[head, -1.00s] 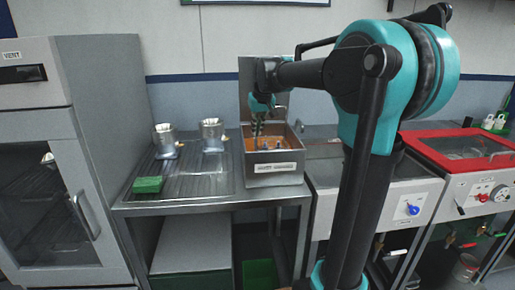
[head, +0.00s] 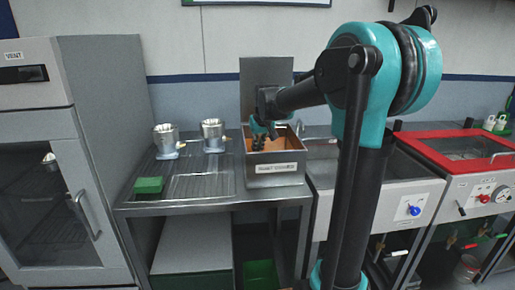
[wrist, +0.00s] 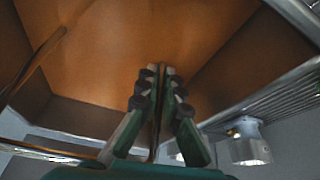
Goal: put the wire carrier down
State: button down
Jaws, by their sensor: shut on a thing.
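In the head view my gripper (head: 261,142) reaches down into the open mouth of a steel tank (head: 276,182) with a raised lid and a labelled front. In the wrist view my gripper's fingers (wrist: 160,82) are closed together around a thin upright wire (wrist: 157,130), which appears to be part of the wire carrier. The rest of the carrier is hard to make out. The tank's brown-orange inside (wrist: 130,45) fills much of the wrist view. Another thin rod (wrist: 40,60) crosses at the left; I cannot tell whether it belongs to the carrier.
Two metal housings (head: 165,140) (head: 212,134) stand on the ribbed drainboard (head: 200,180) left of the tank, with a green block (head: 148,185) in front. One housing (wrist: 248,140) shows in the wrist view. A red-rimmed basin (head: 460,146) is at right, a vented cabinet (head: 70,170) at left.

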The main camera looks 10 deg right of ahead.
jog(key=c, duration=1.7)
grip_release()
jog(key=v, duration=1.2)
jog(key=shift+r, duration=0.15)
jog(key=shift+o, duration=0.4)
